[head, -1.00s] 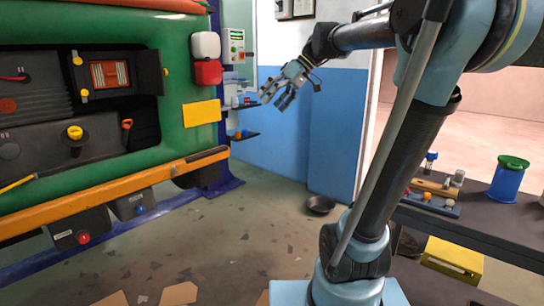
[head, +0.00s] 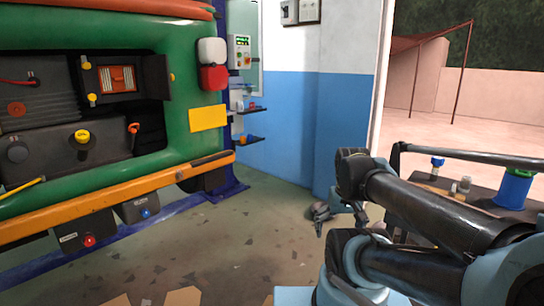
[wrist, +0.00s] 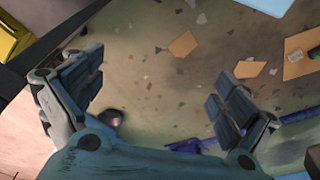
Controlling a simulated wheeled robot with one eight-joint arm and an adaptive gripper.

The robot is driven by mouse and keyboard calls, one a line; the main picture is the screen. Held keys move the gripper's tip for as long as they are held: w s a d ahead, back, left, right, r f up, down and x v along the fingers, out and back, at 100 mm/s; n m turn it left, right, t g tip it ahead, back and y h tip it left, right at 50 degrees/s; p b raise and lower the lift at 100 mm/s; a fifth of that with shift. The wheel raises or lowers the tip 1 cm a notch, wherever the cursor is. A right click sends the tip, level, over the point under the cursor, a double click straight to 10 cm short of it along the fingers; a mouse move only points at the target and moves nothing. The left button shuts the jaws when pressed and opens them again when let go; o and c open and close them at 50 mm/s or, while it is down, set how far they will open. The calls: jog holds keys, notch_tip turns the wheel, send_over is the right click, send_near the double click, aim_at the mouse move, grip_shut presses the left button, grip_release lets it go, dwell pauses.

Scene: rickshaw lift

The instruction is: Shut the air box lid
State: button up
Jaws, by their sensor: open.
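The air box (head: 118,78) is in the upper left of the head view, in the dark bay of the green vehicle body. Its orange pleated filter shows inside a dark frame. The lid, a dark panel (head: 156,76), stands open at the box's right side. Yellow knobs (head: 91,99) sit at the box's left edge. My gripper (head: 335,213) is low over the floor, well right of the air box and apart from it, partly hidden by my arm. In the wrist view my gripper (wrist: 158,92) is open and empty, with bare floor between its fingers.
An orange rail (head: 110,200) runs along the vehicle below the bay. A blue post (head: 225,165) stands at its right end. A workbench with a blue and green canister (head: 513,188) is at right. The floor (head: 240,250) between has flat scraps but looks open.

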jog(key=shift+s+d+f, duration=0.1)
jog(key=c, duration=0.9)
jog(key=w+a+r, duration=0.1)
jog(key=a, duration=0.1)
jog(key=w+a+r+y, duration=0.1)
jog(key=a+r, duration=0.1)
jog(key=w+a+r+y, duration=0.1)
jog(key=w+a+r, duration=0.1)
jog(key=shift+r, duration=0.1)
grip_shut()
jog(key=w+a+r+g+y, duration=0.1)
jog(key=w+a+r+y, duration=0.4)
jog(key=w+a+r, duration=0.55)
jog(key=w+a+r+g+y, duration=0.2)
jog(key=w+a+r+y, duration=0.45)
jog(key=a+r, duration=0.7)
jog(key=w+a+r+g+y, duration=0.1)
jog(key=w+a+r+y, duration=0.3)
jog(key=w+a+r, duration=0.9)
jog(key=s+a+r, duration=0.1)
jog(key=s+a, duration=0.5)
jog(key=a, duration=0.3)
jog(key=shift+a+r+n, duration=0.3)
jog(key=shift+a+n, duration=0.05)
jog(key=shift+n, duration=0.05)
